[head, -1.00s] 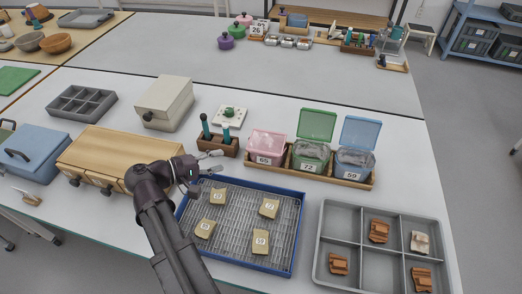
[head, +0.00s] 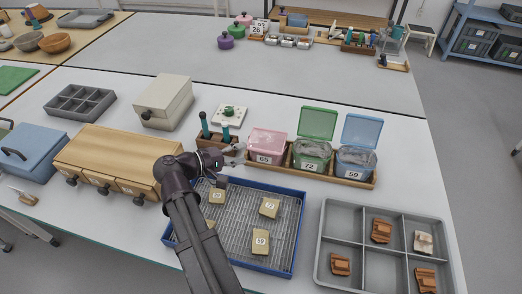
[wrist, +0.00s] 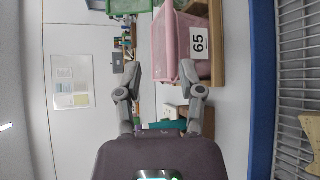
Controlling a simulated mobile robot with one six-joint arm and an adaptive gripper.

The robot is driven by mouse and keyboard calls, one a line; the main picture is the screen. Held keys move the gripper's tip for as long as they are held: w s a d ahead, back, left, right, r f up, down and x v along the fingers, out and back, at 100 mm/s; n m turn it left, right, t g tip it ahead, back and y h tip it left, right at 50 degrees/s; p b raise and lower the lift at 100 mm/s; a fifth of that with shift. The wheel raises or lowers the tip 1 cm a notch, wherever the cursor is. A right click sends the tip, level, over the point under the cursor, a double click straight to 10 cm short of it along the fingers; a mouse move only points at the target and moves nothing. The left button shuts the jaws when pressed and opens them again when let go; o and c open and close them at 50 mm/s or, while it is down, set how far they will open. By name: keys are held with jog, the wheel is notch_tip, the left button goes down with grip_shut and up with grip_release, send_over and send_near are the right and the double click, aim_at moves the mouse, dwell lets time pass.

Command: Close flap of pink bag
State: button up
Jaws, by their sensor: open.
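My gripper (head: 238,155) is open and empty just left of the pink bag. In the wrist view its two fingers (wrist: 162,74) are spread; I cannot tell whether one touches the bag.
A green bag 72 (head: 311,152) and a blue bag 59 (head: 356,160) stand to the right with flaps raised. A tool holder (head: 213,140) stands behind my gripper. A blue-rimmed tray (head: 298,235) with numbered packets lies in front.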

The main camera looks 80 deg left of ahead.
aim_at(267, 141)
jog(key=b+x, duration=0.1)
jog(key=x, duration=0.6)
